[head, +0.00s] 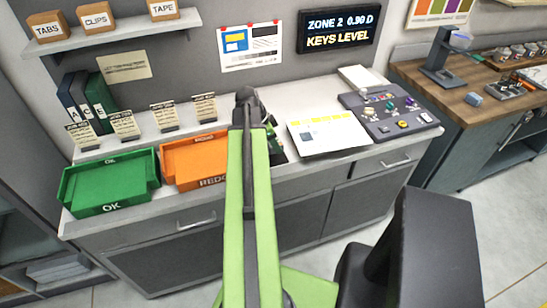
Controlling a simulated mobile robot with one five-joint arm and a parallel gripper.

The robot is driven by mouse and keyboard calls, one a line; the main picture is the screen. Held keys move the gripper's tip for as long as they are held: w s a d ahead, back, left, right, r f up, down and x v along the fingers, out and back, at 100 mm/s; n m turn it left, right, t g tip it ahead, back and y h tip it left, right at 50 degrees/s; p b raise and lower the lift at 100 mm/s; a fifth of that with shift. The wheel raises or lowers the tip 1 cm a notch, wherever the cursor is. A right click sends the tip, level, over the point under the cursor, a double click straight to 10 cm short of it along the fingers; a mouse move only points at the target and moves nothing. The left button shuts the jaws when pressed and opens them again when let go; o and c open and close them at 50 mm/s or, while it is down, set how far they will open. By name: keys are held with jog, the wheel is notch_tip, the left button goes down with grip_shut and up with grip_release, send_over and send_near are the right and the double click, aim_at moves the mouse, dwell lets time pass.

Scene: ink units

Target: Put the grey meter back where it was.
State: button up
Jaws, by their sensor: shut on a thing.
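My gripper (247,104) is at the far end of my green arm, over the back middle of the grey counter (330,162). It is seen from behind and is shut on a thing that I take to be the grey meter. My arm and gripper hide nearly all of it, so its shape and tilt cannot be told. A dark item with some green (274,142) shows partly behind my arm on the counter; I cannot tell what it is.
A green OK tray (112,208) and an orange REDO tray (203,183) stand left of my arm, with several cards behind. Right are a white sheet (328,142) and a control panel (391,113). A wooden bench (448,90) at right holds a stand and a small blue-grey block (473,99).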

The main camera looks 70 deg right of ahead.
notch_tip(320, 180, down, 4)
jog(key=b, duration=0.4)
jog(key=shift+f, duration=0.2)
jog(key=shift+r, duration=0.25)
jog(key=shift+f, duration=0.15)
jog(key=o, duration=1.5)
jog(key=shift+c, duration=0.2)
jog(key=shift+r+p, duration=0.45)
jog(key=shift+r, duration=0.1)
jog(key=p+v, duration=1)
jog(key=v, duration=0.1)
